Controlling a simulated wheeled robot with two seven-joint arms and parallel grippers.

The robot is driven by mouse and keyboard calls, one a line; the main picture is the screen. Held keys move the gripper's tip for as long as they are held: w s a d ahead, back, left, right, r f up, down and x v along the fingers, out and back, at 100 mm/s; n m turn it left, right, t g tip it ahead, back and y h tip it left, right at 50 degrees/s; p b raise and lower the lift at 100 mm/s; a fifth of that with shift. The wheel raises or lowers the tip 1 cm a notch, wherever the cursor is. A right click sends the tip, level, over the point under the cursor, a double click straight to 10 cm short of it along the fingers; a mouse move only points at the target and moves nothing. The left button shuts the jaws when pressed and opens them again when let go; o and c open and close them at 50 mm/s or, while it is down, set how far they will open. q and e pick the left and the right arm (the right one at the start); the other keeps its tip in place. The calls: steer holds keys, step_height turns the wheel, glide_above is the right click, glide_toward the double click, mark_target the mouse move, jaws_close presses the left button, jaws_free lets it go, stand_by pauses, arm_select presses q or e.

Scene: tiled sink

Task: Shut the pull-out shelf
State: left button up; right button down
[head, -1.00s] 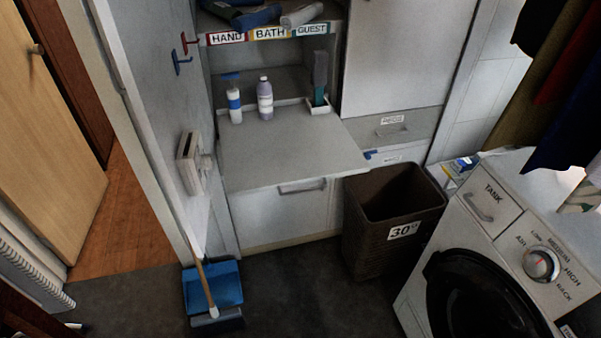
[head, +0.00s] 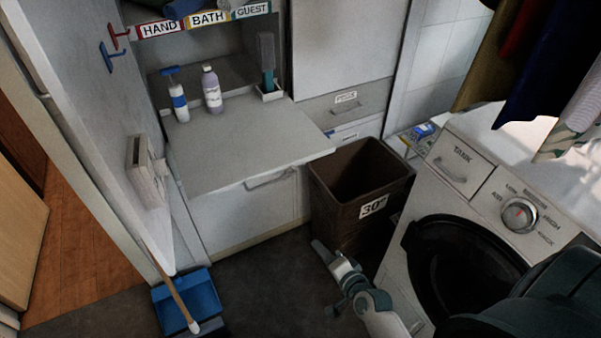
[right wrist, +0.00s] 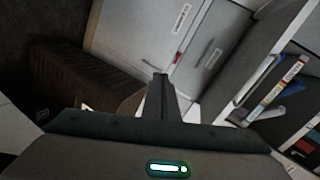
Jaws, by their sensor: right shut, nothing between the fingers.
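The pull-out shelf (head: 245,145) is a flat grey board, drawn out of the white cabinet's niche in the head view. A spray bottle (head: 178,100), a purple-white bottle (head: 212,92) and a small holder with an upright brush (head: 268,80) stand towards its back. My right gripper (head: 318,247) is shut and empty, low in front of the brown basket, apart from the shelf and to the right of its front edge. Its closed fingers also show in the right wrist view (right wrist: 160,82). I cannot clearly pick out the shelf there. My left gripper is not in view.
The brown basket (head: 345,205) stands right of the shelf, beside the washing machine (head: 450,190). A blue dustpan with a brush (head: 185,300) is on the floor at the left. Cloths (head: 540,70) hang at upper right. Dark floor in front of the cabinet is clear.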

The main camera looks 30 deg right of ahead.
mark_target(297, 162)
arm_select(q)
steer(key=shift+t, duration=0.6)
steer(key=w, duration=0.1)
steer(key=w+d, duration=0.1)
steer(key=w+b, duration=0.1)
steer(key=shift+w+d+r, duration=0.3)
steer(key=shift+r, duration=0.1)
arm_select(e)
step_height(297, 162, up, 18)
steer(key=w+d+m+t, duration=0.1)
steer(key=d+m+t, duration=0.1)
steer(key=m+t, duration=0.1)
steer(key=shift+d+m+t, duration=0.2)
steer(key=shift+m+t, duration=0.1)
steer(key=shift+t, duration=0.2)
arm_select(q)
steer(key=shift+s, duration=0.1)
arm_select(e)
steer(key=shift+w, duration=0.2)
